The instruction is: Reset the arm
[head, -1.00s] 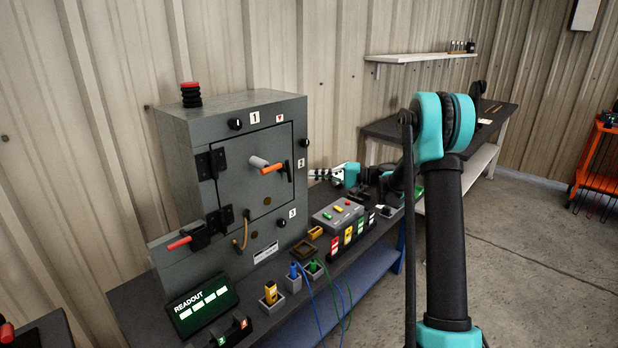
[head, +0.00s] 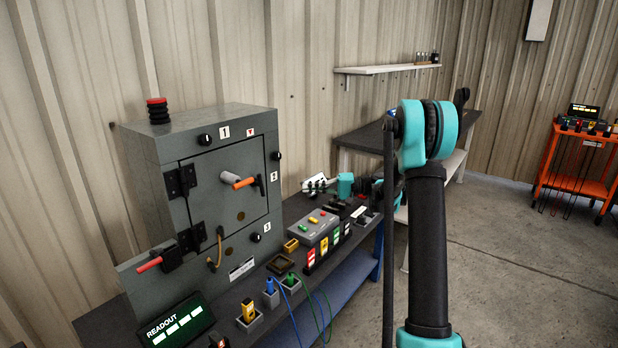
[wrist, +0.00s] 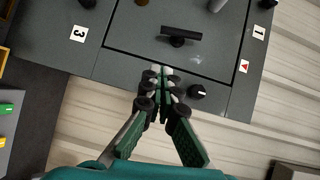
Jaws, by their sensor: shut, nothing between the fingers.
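My gripper (head: 308,185) is to the right of the grey enclosure (head: 150,190) in the head view, with a gap between them in the picture. In the wrist view my gripper (wrist: 163,76) has its fingers together and holds nothing. The fingertips appear over the enclosure door (wrist: 140,40), by its edge and near a black knob (wrist: 196,91). The door's black T-shaped handle (wrist: 182,33) lies just beyond them. My upper arm hides part of the bench.
The bench holds a grey button box (head: 314,228), colored blocks, small sockets with blue and green plugs, and a readout panel (head: 178,325). A dark side table (head: 350,140) and wall shelf (head: 385,69) are behind. An orange cart (head: 580,160) stands right. The floor (head: 530,240) between is clear.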

